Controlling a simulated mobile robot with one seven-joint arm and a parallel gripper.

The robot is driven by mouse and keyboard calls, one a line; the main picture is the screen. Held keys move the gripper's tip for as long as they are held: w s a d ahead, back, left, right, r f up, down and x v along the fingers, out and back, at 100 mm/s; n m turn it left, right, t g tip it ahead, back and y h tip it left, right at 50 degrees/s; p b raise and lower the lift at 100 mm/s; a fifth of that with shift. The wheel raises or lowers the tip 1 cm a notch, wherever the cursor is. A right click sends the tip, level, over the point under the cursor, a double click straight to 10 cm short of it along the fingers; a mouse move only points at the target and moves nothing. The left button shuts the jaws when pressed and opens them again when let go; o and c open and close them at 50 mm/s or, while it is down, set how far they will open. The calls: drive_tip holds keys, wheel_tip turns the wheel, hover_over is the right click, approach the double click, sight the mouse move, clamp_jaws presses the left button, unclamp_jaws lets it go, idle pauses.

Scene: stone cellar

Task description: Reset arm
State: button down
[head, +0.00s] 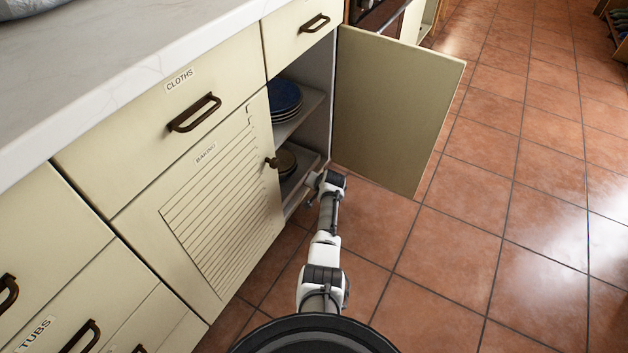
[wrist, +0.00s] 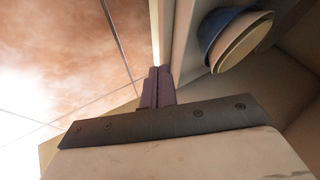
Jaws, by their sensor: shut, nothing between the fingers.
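My arm (head: 325,235) reaches forward from the bottom of the head view to the lower front of an open cabinet. My gripper (wrist: 157,72) shows in the wrist view with its two dark fingers together and nothing between them. It is at the cabinet opening, close to a pale upright or shelf edge; I cannot tell whether it touches. In the head view the fingertips are not clear.
The cabinet door (head: 390,105) stands wide open to the right of my arm. Blue plates (head: 285,97) sit on the upper shelf, and more dishes (head: 286,163) sit below. The closed BAKING door (head: 215,205) is at left. Tiled floor (head: 480,250) at right is clear.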

drive_tip(key=shift+p+v, duration=1.35)
drive_tip(key=shift+v, duration=0.1)
